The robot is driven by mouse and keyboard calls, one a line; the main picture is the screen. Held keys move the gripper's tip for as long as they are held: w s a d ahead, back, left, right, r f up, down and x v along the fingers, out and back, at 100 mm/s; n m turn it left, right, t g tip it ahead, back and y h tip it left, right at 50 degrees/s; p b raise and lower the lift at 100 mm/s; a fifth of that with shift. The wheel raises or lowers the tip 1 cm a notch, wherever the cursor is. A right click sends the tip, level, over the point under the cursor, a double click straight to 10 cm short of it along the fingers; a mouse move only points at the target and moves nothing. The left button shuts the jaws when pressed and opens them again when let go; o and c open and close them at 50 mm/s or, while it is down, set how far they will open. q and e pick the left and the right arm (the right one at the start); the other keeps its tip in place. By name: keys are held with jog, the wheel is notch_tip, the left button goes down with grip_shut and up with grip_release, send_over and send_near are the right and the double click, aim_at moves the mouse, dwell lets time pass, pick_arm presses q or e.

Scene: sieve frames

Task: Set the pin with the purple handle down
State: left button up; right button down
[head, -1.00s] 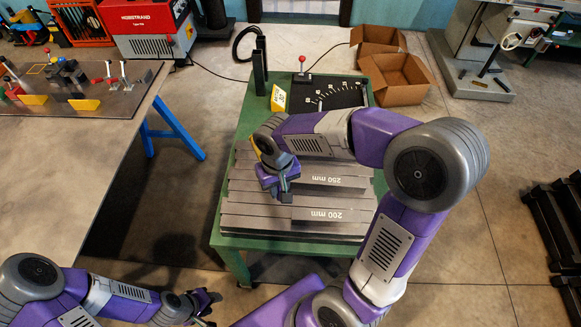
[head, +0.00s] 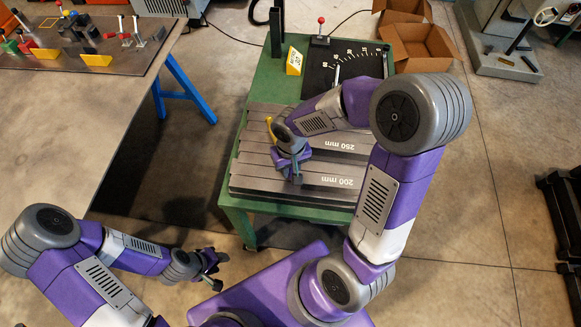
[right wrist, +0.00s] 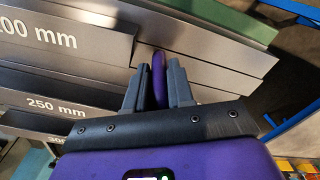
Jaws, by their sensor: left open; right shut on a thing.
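The pin's purple handle (right wrist: 158,72) shows in the right wrist view, upright between the two dark fingers of my right gripper (right wrist: 157,90). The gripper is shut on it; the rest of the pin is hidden. In the head view my right gripper (head: 296,175) hangs over the left front of a grey stepped block (head: 255,180), near its 200 mm step. Whether the pin touches the block cannot be told. My left gripper (head: 217,268) is open and empty, low at the left, in front of the green table (head: 237,212).
Behind the block stand a dark scale board (head: 350,68), a yellow sign (head: 294,62) and a black upright post (head: 277,35). A workbench (head: 75,120) with small tools is at the left. Open cardboard boxes (head: 425,45) lie on the floor behind.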

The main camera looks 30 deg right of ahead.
jog(key=c, duration=1.3)
grip_release()
jog(key=shift+o, duration=0.2)
jog(key=r+p, duration=0.2)
jog(key=r, duration=1)
jog(key=shift+s+p, duration=0.2)
jog(key=shift+p, duration=0.15)
